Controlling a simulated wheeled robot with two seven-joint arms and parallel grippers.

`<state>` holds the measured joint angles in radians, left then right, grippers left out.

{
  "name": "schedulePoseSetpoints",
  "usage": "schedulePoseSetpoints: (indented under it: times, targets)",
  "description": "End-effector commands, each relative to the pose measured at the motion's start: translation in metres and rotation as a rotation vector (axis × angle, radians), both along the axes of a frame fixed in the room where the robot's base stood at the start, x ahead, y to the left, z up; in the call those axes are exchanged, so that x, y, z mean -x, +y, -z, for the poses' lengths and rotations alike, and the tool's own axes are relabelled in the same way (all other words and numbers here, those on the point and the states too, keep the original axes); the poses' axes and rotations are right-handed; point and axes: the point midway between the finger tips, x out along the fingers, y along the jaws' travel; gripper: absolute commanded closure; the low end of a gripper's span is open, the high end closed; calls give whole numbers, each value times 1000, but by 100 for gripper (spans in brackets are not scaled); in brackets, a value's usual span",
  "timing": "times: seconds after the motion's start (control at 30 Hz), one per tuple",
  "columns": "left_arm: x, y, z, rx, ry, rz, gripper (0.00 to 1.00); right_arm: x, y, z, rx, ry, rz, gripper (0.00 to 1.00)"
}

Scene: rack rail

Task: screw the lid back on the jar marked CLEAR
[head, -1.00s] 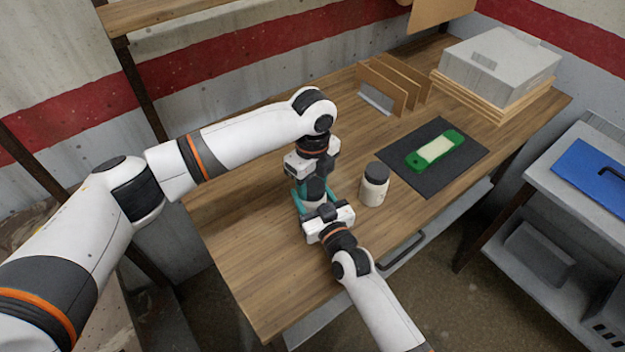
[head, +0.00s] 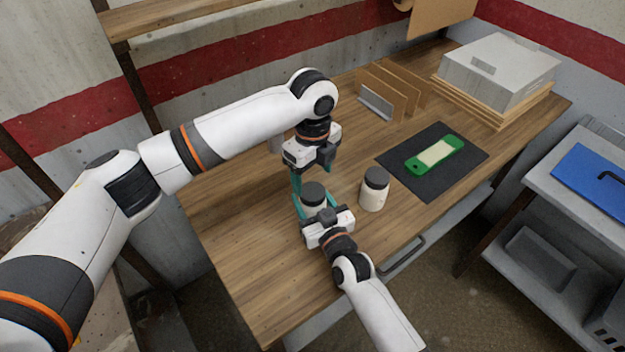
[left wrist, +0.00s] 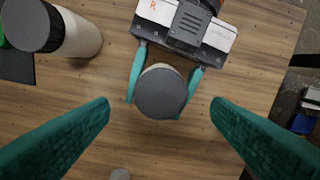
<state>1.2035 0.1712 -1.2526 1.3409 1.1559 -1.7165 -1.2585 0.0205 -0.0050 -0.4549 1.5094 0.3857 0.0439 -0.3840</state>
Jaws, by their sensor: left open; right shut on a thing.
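A white jar with a dark grey lid (head: 313,194) stands between the fingers of my right gripper (head: 312,207), which is shut on the jar's body. The lid sits on top of this jar; in the left wrist view its round top (left wrist: 161,93) shows from above with a little of the pale body. I cannot read any marking on it, nor tell how tight the lid is. My left gripper (head: 311,176) is above the jar, open and empty, its teal fingers apart from the lid. A second jar (head: 374,191), also dark-lidded, stands to the right.
A dark mat (head: 460,180) with a green-and-cream object (head: 435,155) lies right of the second jar. Upright brown dividers (head: 395,90) and a grey box (head: 500,70) stand at the back. The front-left tabletop is clear.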

Motion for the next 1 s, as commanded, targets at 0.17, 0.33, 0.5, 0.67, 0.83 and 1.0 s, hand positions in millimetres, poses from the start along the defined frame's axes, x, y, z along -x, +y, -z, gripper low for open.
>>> schedulePoseSetpoints:
  times: [0.17, 0.33, 0.5, 0.67, 0.83, 1.0]
  targets:
    - [0, 0, 0, -1, 1, 0, 28, 0, 0, 0, 0, 0, 0, 100]
    - [0, 0, -1, -1, 1, -20, 31, 0, 0, 0, -1, 0, 0, 100]
    - [0, 0, -4, -1, 2, -185, 31, 0, 0, 0, -1, 0, 0, 100]
    - [0, -1, -10, 1, 1, -491, 31, 0, 0, 0, -1, 0, -1, 100]
    - [0, 0, -17, 1, 2, -846, 31, 0, 0, 0, -1, 0, -1, 100]
    - [0, 0, -24, 0, 1, -1200, 31, 0, 0, 0, -1, 0, -1, 100]
